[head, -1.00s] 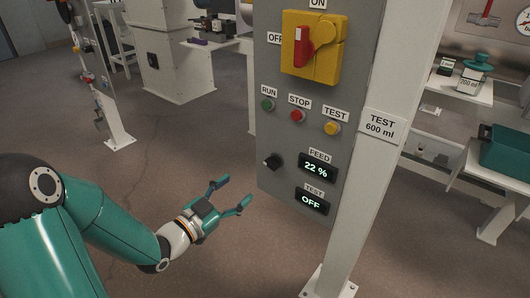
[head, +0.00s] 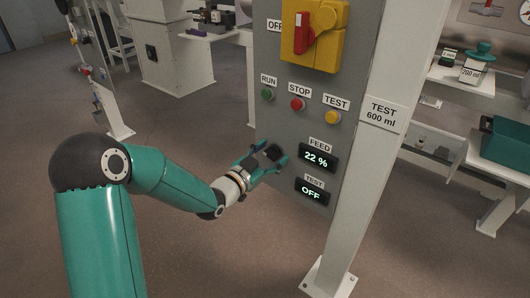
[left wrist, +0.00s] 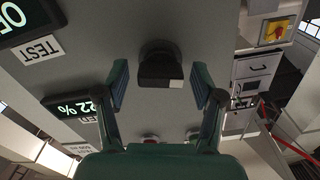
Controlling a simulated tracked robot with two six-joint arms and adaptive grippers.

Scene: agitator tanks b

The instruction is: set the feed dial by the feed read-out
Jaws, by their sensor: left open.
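The black feed dial (left wrist: 160,66) sits on the grey panel (head: 235,62), left of the feed read-out (head: 317,158), which shows 22 %. In the left wrist view the dial lies ahead of and between the two fingers, with a pale mark on its near face. My left gripper (head: 271,154) is open at the dial, its fingers apart on either side; I see no contact. In the head view the fingers partly cover the dial. The test read-out (head: 311,191) below shows OFF. My right gripper is not in view.
Above the dial are a green RUN button (head: 267,94), a red STOP button (head: 297,104) and a yellow TEST button (head: 332,118). A yellow switch with a red handle (head: 314,36) is higher up. A white post (head: 375,150) stands right of the panel.

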